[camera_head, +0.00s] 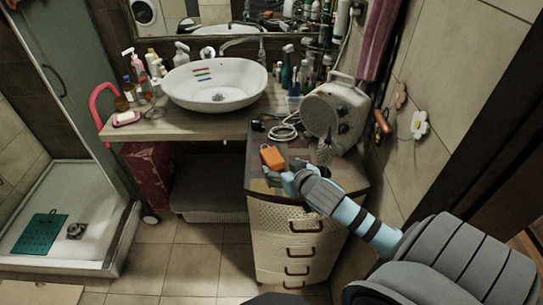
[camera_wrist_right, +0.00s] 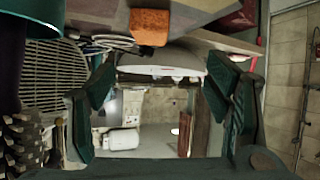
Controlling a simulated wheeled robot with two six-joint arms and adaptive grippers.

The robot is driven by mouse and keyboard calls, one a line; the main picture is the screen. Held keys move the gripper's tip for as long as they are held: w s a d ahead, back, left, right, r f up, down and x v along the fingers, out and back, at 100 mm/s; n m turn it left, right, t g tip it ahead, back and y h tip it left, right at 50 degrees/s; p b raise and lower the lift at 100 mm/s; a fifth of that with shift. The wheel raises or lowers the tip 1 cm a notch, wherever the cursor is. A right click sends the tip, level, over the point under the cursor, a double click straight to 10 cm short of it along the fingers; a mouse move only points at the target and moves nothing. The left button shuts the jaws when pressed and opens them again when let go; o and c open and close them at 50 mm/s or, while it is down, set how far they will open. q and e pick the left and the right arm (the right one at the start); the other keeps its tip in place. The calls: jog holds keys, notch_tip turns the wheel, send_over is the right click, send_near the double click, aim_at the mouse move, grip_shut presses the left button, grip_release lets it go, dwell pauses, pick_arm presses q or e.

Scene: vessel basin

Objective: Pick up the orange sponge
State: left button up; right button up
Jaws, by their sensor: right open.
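The orange sponge (camera_head: 272,157) is a small block at the left part of the top of the drawer cabinet (camera_head: 292,210). My right gripper (camera_head: 284,177) is close to it, on its near side, and partly overlaps it in the head view. In the right wrist view the sponge (camera_wrist_right: 150,27) shows near the top, beyond the fingertips. My right gripper's fingers (camera_wrist_right: 158,82) are wide apart there with nothing between them. Contact with the sponge is not visible. My left gripper is not in view.
A beige heater (camera_head: 330,112) and a coiled white cable (camera_head: 283,131) stand behind the sponge. A brush (camera_head: 325,151) is to its right. The counter (camera_head: 190,128) with the white basin (camera_head: 216,85) and several bottles lies to the left and back.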

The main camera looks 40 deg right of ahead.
jog(key=w+d+r+t, duration=0.1)
jog(key=w+d+r, duration=0.2)
jog(key=w, duration=0.2)
send_near(273, 158)
jog(key=shift+w+d+f+m+t, duration=0.3)
jog(key=shift+w+f+t, duration=0.1)
jog(key=shift+w+f, duration=0.4)
jog(key=b+x, duration=0.1)
jog(key=x, duration=0.1)
jog(key=shift+w, duration=0.35)
jog(key=b+x, duration=0.2)
jog(key=f+b+x, duration=0.1)
jog(key=b+x, duration=0.2)
jog(key=shift+s+d, duration=0.1)
jog(key=shift+s, duration=0.05)
jog(key=shift+r+b, duration=0.2)
jog(key=shift+b, duration=0.1)
jog(key=shift+r, duration=0.35)
jog(key=shift+w+f, duration=0.1)
jog(key=shift+w, duration=0.1)
jog(key=c, duration=0.9)
jog(key=shift+c, duration=1.1)
pick_arm(q)
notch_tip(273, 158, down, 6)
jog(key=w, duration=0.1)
jog(key=shift+p, duration=0.3)
pick_arm(e)
jog(key=shift+s, duration=0.1)
